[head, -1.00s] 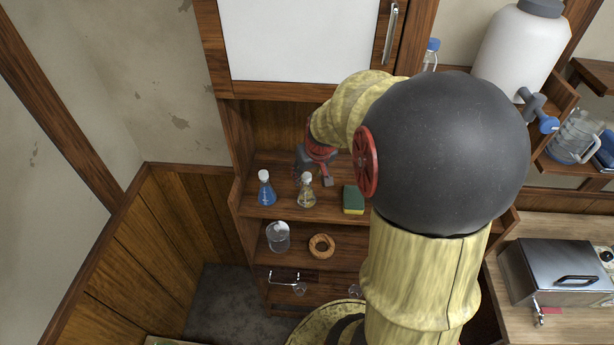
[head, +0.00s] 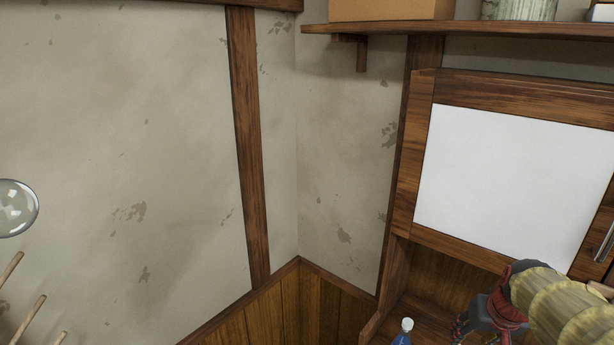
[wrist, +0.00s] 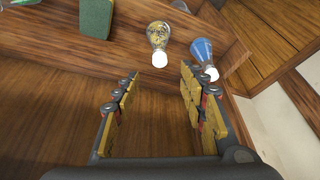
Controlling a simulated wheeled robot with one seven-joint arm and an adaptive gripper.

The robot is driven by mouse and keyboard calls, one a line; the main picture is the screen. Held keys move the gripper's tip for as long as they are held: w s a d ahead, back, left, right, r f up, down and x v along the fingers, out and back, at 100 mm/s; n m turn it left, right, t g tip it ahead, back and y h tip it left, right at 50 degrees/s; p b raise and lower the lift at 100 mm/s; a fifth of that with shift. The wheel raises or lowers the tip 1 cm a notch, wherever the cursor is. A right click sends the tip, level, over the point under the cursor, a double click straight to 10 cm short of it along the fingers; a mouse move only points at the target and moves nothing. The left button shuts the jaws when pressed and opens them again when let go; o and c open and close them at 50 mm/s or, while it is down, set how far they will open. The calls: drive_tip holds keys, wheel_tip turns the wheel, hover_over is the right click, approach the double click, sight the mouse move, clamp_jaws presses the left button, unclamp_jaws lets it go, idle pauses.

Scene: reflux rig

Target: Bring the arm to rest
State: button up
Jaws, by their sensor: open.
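My gripper (wrist: 160,88) is open in the wrist view, with bare wooden shelf between its padded fingers and nothing held. A flask with yellow, speckled contents and a white cap (wrist: 159,42) lies just beyond the fingertips. A flask of blue liquid with a white cap (wrist: 203,57) is to its right, close to the right finger. In the head view my arm (head: 560,305) reaches in from the lower right. The gripper end shows there at the lower edge, partly cut off. The blue flask's capped top (head: 404,330) shows left of it.
A green sponge (wrist: 95,20) is at the upper left of the wrist view. In the head view a cabinet with a white door panel (head: 510,180) stands above the arm. A high shelf (head: 480,30) carries a box (head: 390,9). A glass sphere (head: 15,208) is at the far left.

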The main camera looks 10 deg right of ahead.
drive_tip(key=s+a+f+n+y+b, duration=0.1)
drive_tip(key=s+a+f+n+b, duration=0.1)
drive_tip(key=s+a+f+b, duration=0.3)
drive_tip(key=s+a+f+n+t+b, duration=0.1)
drive_tip(key=s+a+f+n+b, duration=0.2)
drive_tip(key=a+f+b, duration=1)
drive_tip(key=s+a+b, duration=0.1)
drive_tip(key=a+b, duration=0.5)
drive_tip(key=a, duration=0.1)
drive_tip(key=shift+s+t+y, duration=0.3)
drive_tip(key=shift+s+y, duration=0.05)
drive_tip(key=shift+y, duration=0.05)
